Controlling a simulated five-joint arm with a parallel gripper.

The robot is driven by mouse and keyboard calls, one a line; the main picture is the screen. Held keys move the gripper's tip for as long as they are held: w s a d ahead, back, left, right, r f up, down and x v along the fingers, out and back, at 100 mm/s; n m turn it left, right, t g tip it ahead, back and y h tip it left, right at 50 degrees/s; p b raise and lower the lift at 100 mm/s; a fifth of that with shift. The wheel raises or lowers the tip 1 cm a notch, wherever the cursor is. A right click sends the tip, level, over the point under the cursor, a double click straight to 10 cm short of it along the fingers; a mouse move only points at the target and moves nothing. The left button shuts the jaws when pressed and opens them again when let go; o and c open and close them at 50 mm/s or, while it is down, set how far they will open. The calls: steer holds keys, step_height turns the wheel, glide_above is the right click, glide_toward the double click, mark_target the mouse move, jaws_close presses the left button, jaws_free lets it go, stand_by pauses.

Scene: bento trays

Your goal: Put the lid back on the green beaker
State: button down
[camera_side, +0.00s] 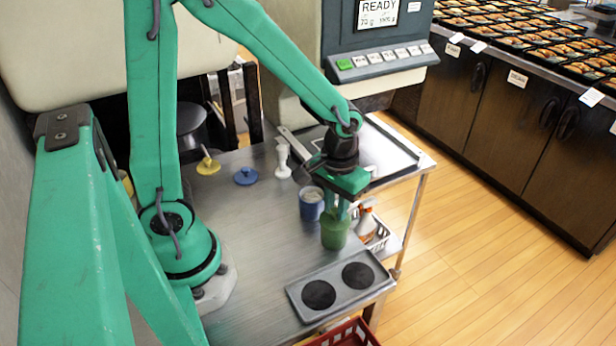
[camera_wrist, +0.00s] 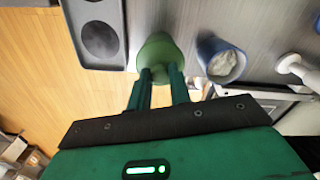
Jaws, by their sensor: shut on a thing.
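The green beaker (camera_side: 334,235) stands upright on the metal table, behind the grey tray with two dark round pads. My gripper (camera_side: 342,210) points down right over it. In the wrist view the fingertips of my gripper (camera_wrist: 160,78) are closed on a small green knob, which looks like that of the green lid (camera_wrist: 158,62). The lid is at the beaker's mouth; the beaker (camera_wrist: 157,45) shows beyond it. The fingers hide much of the rim, so I cannot tell whether the lid touches it or sits level.
A blue beaker (camera_side: 311,207) with pale contents stands close by, open. The pad tray (camera_side: 340,284) is in front. A spray bottle (camera_side: 366,222) is right, beyond the table edge.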

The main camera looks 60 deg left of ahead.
stand_by(0.8)
steer(key=c, duration=0.7)
jaws_free()
steer(key=shift+r, duration=0.1)
steer(key=shift+r, duration=3.4)
jaws_close()
